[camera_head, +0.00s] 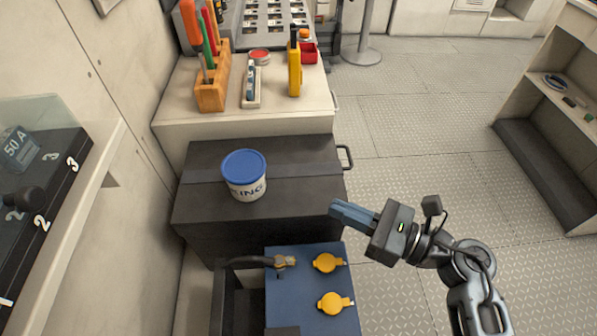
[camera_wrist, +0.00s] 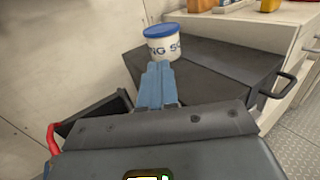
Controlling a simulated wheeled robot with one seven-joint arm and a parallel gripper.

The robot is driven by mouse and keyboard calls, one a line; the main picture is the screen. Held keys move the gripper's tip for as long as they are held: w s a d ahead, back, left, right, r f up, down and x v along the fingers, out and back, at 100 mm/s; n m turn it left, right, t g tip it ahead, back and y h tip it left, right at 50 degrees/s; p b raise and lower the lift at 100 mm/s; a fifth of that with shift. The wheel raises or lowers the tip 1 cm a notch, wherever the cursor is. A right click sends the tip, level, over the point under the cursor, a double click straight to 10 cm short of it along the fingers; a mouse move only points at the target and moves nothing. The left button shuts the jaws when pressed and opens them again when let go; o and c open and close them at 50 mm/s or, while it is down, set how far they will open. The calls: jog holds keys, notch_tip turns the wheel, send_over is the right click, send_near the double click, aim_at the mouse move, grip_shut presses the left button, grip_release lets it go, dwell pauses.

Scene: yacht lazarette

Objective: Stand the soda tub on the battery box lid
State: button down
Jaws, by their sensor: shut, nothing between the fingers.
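The soda tub (camera_head: 245,180) is white with a blue lid and dark blue lettering. It stands upright on the black battery box lid (camera_head: 305,168), left of its middle, across the band on the lid. In the wrist view the tub (camera_wrist: 163,46) stands on the battery box lid (camera_wrist: 215,75) beyond my fingers. My gripper (camera_head: 335,209) is shut and empty, with its blue fingers together. In the head view it is to the right of the tub and apart from it, near the box's front right edge. It also shows in the wrist view (camera_wrist: 158,68).
A blue panel (camera_head: 290,300) with yellow caps (camera_head: 328,262) and a dark open bin (camera_head: 240,300) are in front of the box. A cream counter (camera_head: 180,105) behind holds a wooden tool block (camera_head: 212,92) and a yellow tool (camera_head: 295,72). The floor at right is clear.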

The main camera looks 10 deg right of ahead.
jog(key=p, duration=0.3)
send_near(226, 157)
jog(key=shift+v, duration=0.9)
jog(key=shift+w+f, duration=0.1)
jog(key=b+x, duration=0.3)
jog(key=x, duration=0.4)
jog(key=shift+w+a, duration=0.1)
